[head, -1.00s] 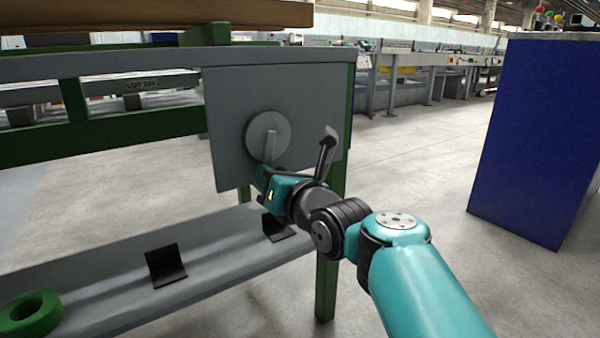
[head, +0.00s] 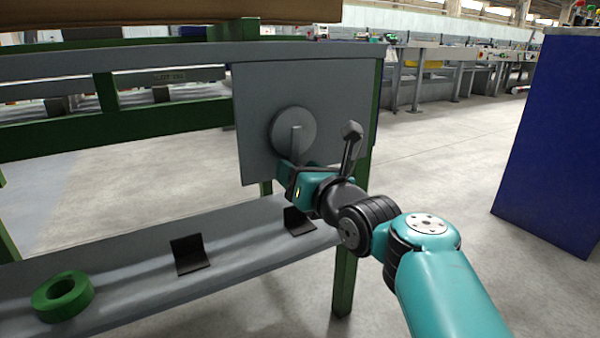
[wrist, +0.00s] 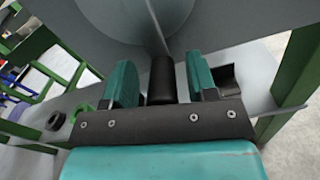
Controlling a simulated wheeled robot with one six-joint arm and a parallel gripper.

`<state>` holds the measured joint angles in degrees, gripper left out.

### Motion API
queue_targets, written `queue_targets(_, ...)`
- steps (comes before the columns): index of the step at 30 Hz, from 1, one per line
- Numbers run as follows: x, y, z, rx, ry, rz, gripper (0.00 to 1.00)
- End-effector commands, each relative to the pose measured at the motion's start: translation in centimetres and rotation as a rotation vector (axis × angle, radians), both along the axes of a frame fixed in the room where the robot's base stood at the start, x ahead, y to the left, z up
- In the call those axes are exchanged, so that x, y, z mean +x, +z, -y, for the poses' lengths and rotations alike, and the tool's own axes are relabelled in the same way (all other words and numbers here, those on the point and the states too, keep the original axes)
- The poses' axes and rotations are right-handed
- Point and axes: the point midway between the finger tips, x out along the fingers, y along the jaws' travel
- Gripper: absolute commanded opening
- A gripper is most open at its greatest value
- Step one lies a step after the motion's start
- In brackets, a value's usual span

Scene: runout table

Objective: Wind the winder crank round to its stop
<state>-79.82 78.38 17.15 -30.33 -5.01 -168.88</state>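The winder crank shows in the head view as a round grey disc (head: 293,130) on a grey panel, with a grey crank arm (head: 297,141) pointing down from it. My gripper (head: 284,172) is just below the disc, at the lower end of that arm. In the wrist view a black crank handle (wrist: 162,84) stands between the two teal fingers of my gripper (wrist: 160,68). A narrow gap shows on each side of the handle, so the fingers are open around it. In the head view my gripper hides the handle.
The grey panel (head: 255,95) hangs on a green-legged table. A lower grey shelf (head: 120,268) carries a green ring (head: 62,296) and black angled brackets (head: 189,254). A blue cabinet (head: 555,140) stands at the right, with open floor between.

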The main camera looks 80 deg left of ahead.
Motion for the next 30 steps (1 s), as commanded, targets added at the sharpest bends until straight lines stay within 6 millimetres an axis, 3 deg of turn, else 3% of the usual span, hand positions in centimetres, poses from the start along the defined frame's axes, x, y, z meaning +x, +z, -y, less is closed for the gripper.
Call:
queue_targets(14,0.4,-0.7,0.4,0.000,-0.002,0.000,0.52)
queue_targets(26,1.0,-0.9,2.4,0.001,-0.002,0.001,0.52)
queue_targets(30,1.5,-0.1,3.8,-0.002,0.000,0.000,0.52)
